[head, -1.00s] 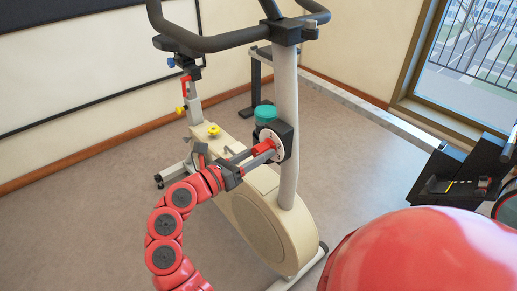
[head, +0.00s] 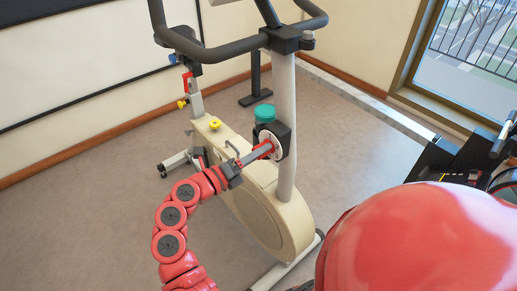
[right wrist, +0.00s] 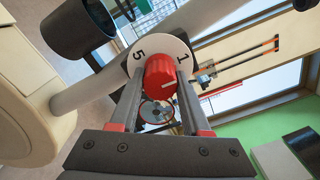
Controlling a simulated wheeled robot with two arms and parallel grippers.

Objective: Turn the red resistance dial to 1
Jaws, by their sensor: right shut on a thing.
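The red resistance dial (right wrist: 160,78) sits on a white round plate (right wrist: 138,62) marked with a 5 and a 1. A pale line shows on the dial's face, on its lower right side in the right wrist view. In the head view the plate (head: 269,136) is on a black housing on the exercise bike's post. My right gripper (right wrist: 163,100) is shut on the dial, one finger on each side. In the head view the right gripper (head: 262,150) partly hides the dial. My left gripper is not in view.
The cream exercise bike (head: 268,212) has dark handlebars (head: 238,45) above the dial. Another machine (head: 455,160) stands at the right. Floor is clear at left.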

